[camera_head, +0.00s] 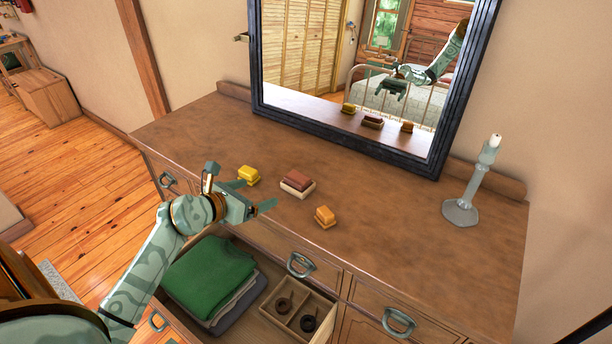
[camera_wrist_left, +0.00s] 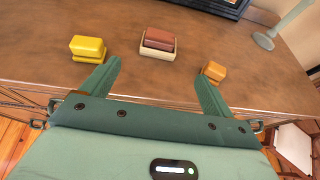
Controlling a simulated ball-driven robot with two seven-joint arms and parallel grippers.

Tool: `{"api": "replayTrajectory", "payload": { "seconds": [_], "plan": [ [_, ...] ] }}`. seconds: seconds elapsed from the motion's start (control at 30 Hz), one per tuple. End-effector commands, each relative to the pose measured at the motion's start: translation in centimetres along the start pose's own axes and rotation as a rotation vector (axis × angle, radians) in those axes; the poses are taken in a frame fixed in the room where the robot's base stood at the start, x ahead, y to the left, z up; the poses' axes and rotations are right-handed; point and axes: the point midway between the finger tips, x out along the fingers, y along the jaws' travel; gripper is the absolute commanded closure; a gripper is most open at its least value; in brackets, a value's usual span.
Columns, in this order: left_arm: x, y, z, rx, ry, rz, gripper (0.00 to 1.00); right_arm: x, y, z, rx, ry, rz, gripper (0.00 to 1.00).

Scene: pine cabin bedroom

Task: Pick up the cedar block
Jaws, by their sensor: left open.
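Three small blocks lie on the brown dresser top, and I cannot tell for sure which is the cedar block. A red-brown block (camera_head: 299,178) sits on a cream base in the middle; it also shows in the left wrist view (camera_wrist_left: 160,37). A yellow block (camera_head: 248,174) is left of it, also in the left wrist view (camera_wrist_left: 87,46). An orange-tan block (camera_head: 325,216) is nearer the front edge, and it shows in the left wrist view (camera_wrist_left: 214,70). My left gripper (camera_head: 255,195) is open and empty, short of the blocks, its fingers pointing towards them.
An open drawer (camera_head: 262,329) below holds a folded green cloth (camera_head: 209,272) and dark coiled things in a divider. A black-framed mirror (camera_head: 441,140) stands behind, reflecting the blocks and my arm. A candlestick (camera_head: 466,200) stands at right. The dresser top (camera_head: 400,235) between is clear.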

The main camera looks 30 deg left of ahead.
Motion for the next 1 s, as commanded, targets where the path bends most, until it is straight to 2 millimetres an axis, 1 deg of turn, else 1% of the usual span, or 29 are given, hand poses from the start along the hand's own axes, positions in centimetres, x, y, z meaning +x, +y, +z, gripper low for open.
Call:
{"api": "replayTrajectory", "payload": {
  "seconds": [0.13,0.3,0.4,0.63,0.8,0.87,1.0],
  "plan": [
    [3.2,0.0,-0.1,-0.003,-0.002,0.0,0.13,0.7,-0.2,0.6,-0.001,-0.008,-0.003,0.34],
    [7.5,0.0,-0.2,-0.003,-0.001,0.0,0.13,1.5,-0.6,1.9,-0.001,-0.028,-0.009,0.34],
    [9.2,0.0,-0.2,-0.002,0.0,0.0,0.13,1.9,-0.7,2.0,-0.002,-0.03,-0.009,0.34],
    [11.2,0.0,-0.2,-0.003,0.0,-0.001,0.13,2.5,-0.5,1.4,-0.002,-0.022,-0.007,0.34],
    [14.2,-0.1,-0.3,-0.004,0.0,-0.002,0.13,3.6,-0.6,1.8,-0.001,-0.027,-0.009,0.34],
    [15.0,0.0,-0.3,-0.002,0.001,-0.001,0.13,3.9,-0.7,1.8,-0.001,-0.028,-0.01,0.34],
    [15.7,0.0,-0.2,-0.001,0.002,-0.001,0.13,4.0,-0.7,1.9,-0.001,-0.028,-0.01,0.34]
  ]
}}
